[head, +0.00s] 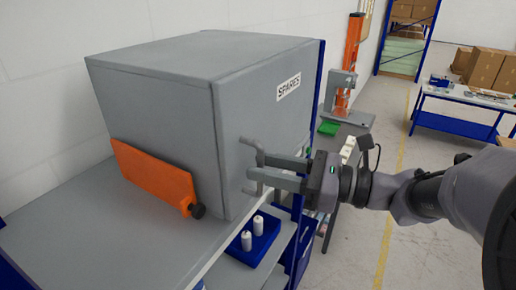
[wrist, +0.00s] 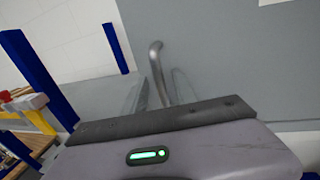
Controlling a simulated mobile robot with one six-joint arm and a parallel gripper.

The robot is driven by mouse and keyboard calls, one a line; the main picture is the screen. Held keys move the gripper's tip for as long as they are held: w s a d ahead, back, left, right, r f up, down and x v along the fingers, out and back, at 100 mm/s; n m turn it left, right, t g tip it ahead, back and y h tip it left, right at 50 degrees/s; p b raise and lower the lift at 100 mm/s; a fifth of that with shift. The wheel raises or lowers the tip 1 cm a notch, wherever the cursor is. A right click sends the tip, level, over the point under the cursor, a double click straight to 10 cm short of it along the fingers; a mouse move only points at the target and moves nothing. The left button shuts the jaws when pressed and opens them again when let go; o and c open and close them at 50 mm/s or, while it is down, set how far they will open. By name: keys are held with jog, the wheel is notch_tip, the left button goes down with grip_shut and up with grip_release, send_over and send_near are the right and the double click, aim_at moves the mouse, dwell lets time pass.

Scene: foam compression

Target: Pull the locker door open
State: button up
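The grey locker (head: 155,120) stands on a grey bench top. Its door (head: 240,110) carries a "SPARES" label and looks flush with the body, so it appears closed. A grey bar handle (head: 252,146) sticks out from the door; the wrist view shows its bent upper end (wrist: 157,65). My gripper (head: 262,168) reaches in from the right at the handle. Its fingers (wrist: 160,90) are spread, with the bar between them. A narrow gap seems to show on each side, but I cannot tell whether either finger touches it. The lower part of the handle is partly hidden.
An orange plate (head: 155,175) with a black knob leans against the locker's left side. A blue tray (head: 255,240) with white cylinders sits below the handle. An orange press (head: 350,60) stands behind. The floor at right (head: 430,255) is clear.

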jog(key=shift+w+a, duration=0.3)
jog(key=shift+a, duration=0.3)
grip_shut()
dwell(1.1)
